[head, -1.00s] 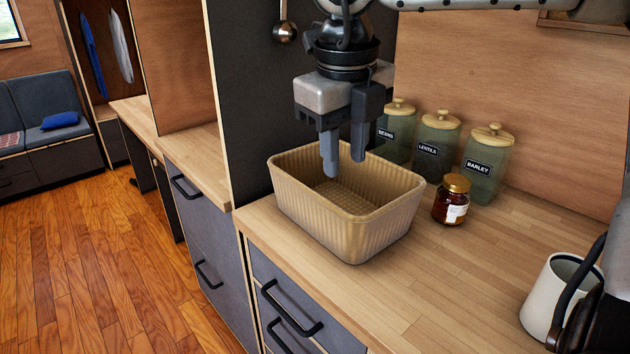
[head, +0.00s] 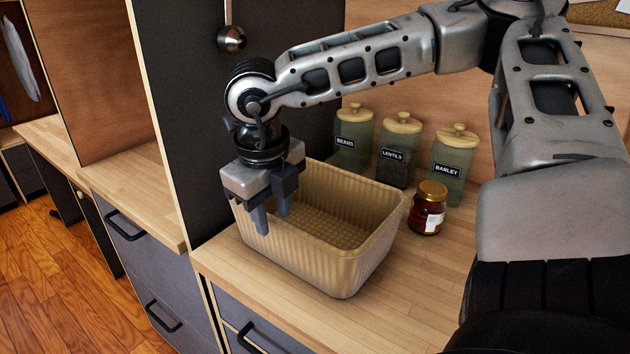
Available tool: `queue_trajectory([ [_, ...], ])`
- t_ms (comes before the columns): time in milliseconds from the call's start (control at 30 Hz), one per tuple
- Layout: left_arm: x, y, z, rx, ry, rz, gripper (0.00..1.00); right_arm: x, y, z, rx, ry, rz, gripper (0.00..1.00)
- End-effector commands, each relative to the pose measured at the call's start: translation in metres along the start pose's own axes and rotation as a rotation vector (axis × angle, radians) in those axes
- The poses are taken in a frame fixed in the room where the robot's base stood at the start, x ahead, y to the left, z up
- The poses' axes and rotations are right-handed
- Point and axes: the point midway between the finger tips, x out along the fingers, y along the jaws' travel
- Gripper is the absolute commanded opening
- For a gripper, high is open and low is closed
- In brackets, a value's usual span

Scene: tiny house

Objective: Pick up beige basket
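The beige basket (head: 345,268), a ribbed open box, stands upright on the wooden counter in the head view. It looks empty. My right gripper (head: 272,222) points down at the basket's left end, with a gap between its two fingers. The nearer finger overlaps the outside of the near-left wall, and the other shows over the basket's opening. The fingers seem to be on either side of the rim; whether they touch it I cannot tell. The gripper hides part of the rim. My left gripper is not in view.
Behind the basket stand jars labelled beans (head: 352,142), lentils (head: 398,150) and barley (head: 452,165). A small dark jar with a gold lid (head: 428,210) is close to the basket's right. A dark panel (head: 200,120) rises at the left. The counter (head: 400,310) is clear in front.

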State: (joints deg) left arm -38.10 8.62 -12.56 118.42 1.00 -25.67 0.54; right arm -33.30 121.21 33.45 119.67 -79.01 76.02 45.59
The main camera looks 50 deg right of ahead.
Motion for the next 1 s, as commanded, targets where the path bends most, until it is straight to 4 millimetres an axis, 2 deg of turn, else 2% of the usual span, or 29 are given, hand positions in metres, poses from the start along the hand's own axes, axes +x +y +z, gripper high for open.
queue_trajectory([
  [167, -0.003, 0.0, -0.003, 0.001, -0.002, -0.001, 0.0, 0.011, -0.001, -0.002, -0.001, 0.003, 0.002, 0.33],
  [300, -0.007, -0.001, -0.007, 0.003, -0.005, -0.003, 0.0, 0.032, -0.004, -0.005, 0.001, 0.006, 0.003, 0.33],
  [433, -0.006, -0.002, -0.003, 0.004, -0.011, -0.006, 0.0, 0.049, -0.004, -0.004, 0.0, 0.004, 0.001, 0.33],
  [733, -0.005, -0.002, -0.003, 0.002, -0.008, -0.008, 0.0, 0.056, -0.004, -0.004, 0.001, -0.002, 0.0, 0.33],
  [767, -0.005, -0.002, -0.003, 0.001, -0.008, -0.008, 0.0, 0.056, -0.004, -0.004, 0.001, -0.002, 0.0, 0.27],
  [800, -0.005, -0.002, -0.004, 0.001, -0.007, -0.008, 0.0, 0.056, -0.004, -0.004, 0.001, -0.002, 0.0, 0.16],
  [867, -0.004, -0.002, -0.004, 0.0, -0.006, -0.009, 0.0, 0.056, -0.004, -0.004, 0.001, -0.001, 0.0, 0.0],
  [1000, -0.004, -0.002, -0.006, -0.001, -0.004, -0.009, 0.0, 0.055, -0.004, -0.003, 0.001, -0.002, 0.0, 0.0],
])
